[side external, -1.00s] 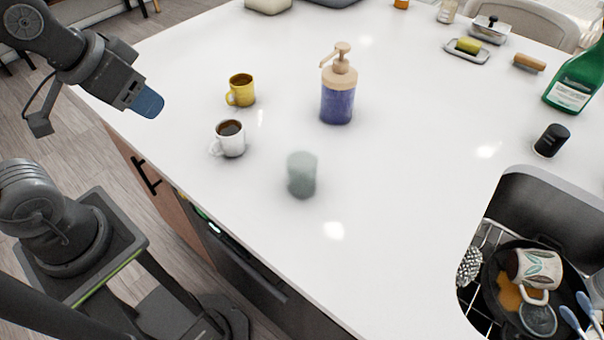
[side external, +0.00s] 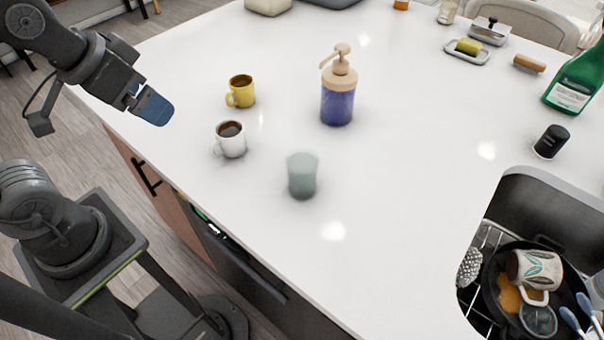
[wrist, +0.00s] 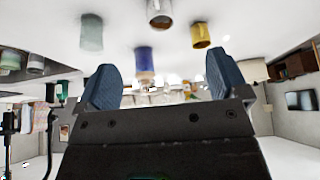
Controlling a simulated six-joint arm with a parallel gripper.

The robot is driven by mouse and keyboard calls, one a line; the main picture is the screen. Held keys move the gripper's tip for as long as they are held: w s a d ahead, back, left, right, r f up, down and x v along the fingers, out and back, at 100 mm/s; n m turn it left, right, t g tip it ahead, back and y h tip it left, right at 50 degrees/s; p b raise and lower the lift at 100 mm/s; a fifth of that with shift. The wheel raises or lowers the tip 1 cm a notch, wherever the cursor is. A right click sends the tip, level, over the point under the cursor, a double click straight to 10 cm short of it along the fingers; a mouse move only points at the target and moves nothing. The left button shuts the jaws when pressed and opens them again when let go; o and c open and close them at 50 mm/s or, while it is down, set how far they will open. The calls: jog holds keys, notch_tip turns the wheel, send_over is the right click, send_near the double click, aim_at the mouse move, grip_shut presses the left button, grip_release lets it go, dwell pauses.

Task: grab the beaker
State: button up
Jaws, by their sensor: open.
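The beaker (side external: 302,177) is a small grey-green translucent cup. It stands upright on the white counter near its front edge, right of the white mug. In the wrist view, which is upside down, the beaker (wrist: 91,32) is at the upper left. My gripper (side external: 154,108) is at the upper left of the side view, above the counter's left edge and well apart from the beaker. In the wrist view its two blue fingers (wrist: 162,80) are spread with nothing between them.
A blue pump bottle (side external: 338,100) stands behind the beaker. The sink (side external: 545,210) with dishes is at right. The counter around the beaker is clear.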

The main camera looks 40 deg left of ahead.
jog(key=w+d+r+m+g, duration=0.3)
jog(key=w+d+m, duration=0.4)
jog(key=w+m, duration=0.1)
jog(key=m+g, duration=0.3)
jog(key=m, duration=0.6)
send_over(302, 167)
jog(key=s+d, duration=0.1)
jog(key=s, duration=0.1)
notch_tip(302, 167, down, 5)
jog(key=f, duration=1.3)
jog(key=shift+w+d, duration=0.15)
jog(key=shift+d, duration=0.05)
jog(key=shift+r, duration=0.1)
jog(key=c, duration=1)
